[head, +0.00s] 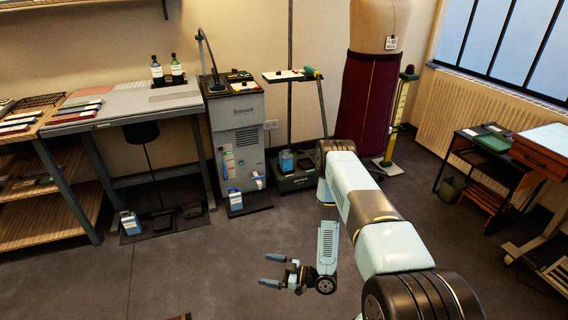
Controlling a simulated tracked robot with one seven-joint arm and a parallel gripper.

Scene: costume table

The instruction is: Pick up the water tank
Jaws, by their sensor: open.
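Several small blue-and-white containers stand low on the left side of the head view, and I cannot tell which one is the water tank. One container (130,223) stands on a dark floor mat under the grey table. Another container (235,199) stands at the foot of a grey machine (238,130). A darker blue container (286,161) sits on a black base unit (296,181) right of the machine. My gripper (271,271) is open and empty over the bare floor, in front of and apart from all of them.
A grey work table (125,103) and a wooden shelf (45,180) stand at the left. A dress form in a dark red skirt (368,110) stands behind my arm. A black side table (485,155) is at the right. The carpet (190,280) in front is mostly clear.

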